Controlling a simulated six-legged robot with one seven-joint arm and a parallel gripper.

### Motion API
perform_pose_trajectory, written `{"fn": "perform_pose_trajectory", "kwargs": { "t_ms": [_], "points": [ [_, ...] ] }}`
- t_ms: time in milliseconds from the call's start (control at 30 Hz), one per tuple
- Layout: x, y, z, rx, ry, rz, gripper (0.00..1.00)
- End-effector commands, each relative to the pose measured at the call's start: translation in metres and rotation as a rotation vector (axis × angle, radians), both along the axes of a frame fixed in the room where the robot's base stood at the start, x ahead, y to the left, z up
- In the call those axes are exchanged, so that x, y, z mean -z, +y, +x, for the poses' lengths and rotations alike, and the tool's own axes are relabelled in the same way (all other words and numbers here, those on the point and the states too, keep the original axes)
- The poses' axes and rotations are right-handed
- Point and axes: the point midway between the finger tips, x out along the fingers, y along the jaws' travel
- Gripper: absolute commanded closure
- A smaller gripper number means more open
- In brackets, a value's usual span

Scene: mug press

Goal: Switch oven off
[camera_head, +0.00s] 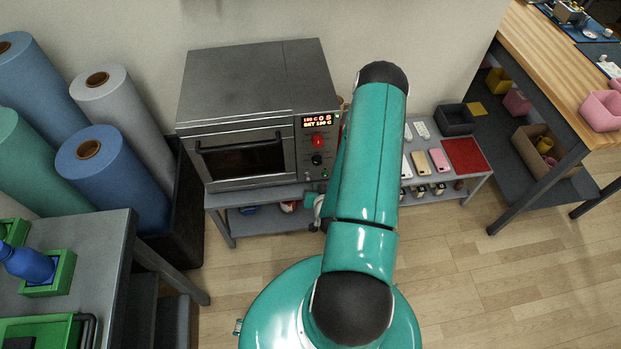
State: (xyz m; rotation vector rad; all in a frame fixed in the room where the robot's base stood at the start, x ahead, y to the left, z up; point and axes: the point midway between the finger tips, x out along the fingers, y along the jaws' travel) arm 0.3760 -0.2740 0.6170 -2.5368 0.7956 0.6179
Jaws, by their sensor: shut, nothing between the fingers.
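The oven (250,85) is a grey box on a low metal table against the wall. Its glass door (243,157) is closed, with a dark bar handle across the top. On its right panel are a lit display (317,121) with orange-red characters, a red knob (318,141), a black knob (317,160) and a small green spot (324,174) near the bottom. My teal arm rises to the right of the oven and folds down behind itself. My gripper (314,227) shows only in small part, low beside the panel and below the knobs; it looks shut and empty.
A shelf table (477,185) right of my arm holds several phone-like items, a red mat (463,154) and a dark bin (455,119). Large blue and grey rolls (115,180) stand left of the oven. A grey table (85,245) is at the lower left. Wooden floor in front is clear.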

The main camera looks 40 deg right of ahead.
Motion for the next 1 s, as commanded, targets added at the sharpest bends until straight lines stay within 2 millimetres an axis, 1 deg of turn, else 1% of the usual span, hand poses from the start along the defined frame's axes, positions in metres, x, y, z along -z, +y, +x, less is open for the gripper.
{"fn": "perform_pose_trajectory", "kwargs": {
  "t_ms": [67,167,500,600,767,1000],
  "points": [
    [0.003,-0.002,0.003,0.002,0.000,0.000,1.00],
    [0.008,-0.007,0.013,0.003,-0.001,-0.001,1.00],
    [0.040,-0.032,0.060,0.002,-0.001,-0.001,1.00],
    [0.047,-0.038,0.069,0.002,-0.001,0.000,1.00],
    [0.051,-0.041,0.075,0.001,0.001,0.001,1.00],
    [0.051,-0.041,0.076,0.001,0.001,0.001,1.00]
  ]
}}
